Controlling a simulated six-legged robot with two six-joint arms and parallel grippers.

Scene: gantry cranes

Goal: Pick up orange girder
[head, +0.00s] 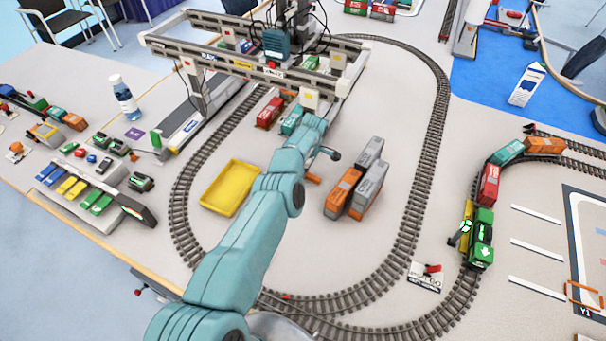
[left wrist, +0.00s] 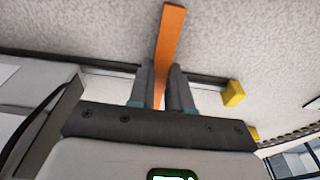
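The orange girder (left wrist: 172,35) shows in the left wrist view as a long flat bar running up from between the fingers. My left gripper (left wrist: 162,88) has a finger against each side of it and looks shut on it. In the head view my teal arm comes in from the bottom and reaches toward the crane, hiding the gripper's fingers. A small orange piece (head: 314,180) shows just right of the forearm, perhaps an end of the girder. The rest of it is hidden there. My right gripper is not in view.
A grey gantry crane (head: 240,68) stands beyond the arm. A yellow tray (head: 230,188) lies left of the arm, and orange and grey containers (head: 357,180) stand to its right. Oval train track (head: 430,150) rings them. A green locomotive (head: 480,240) stands at the right.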

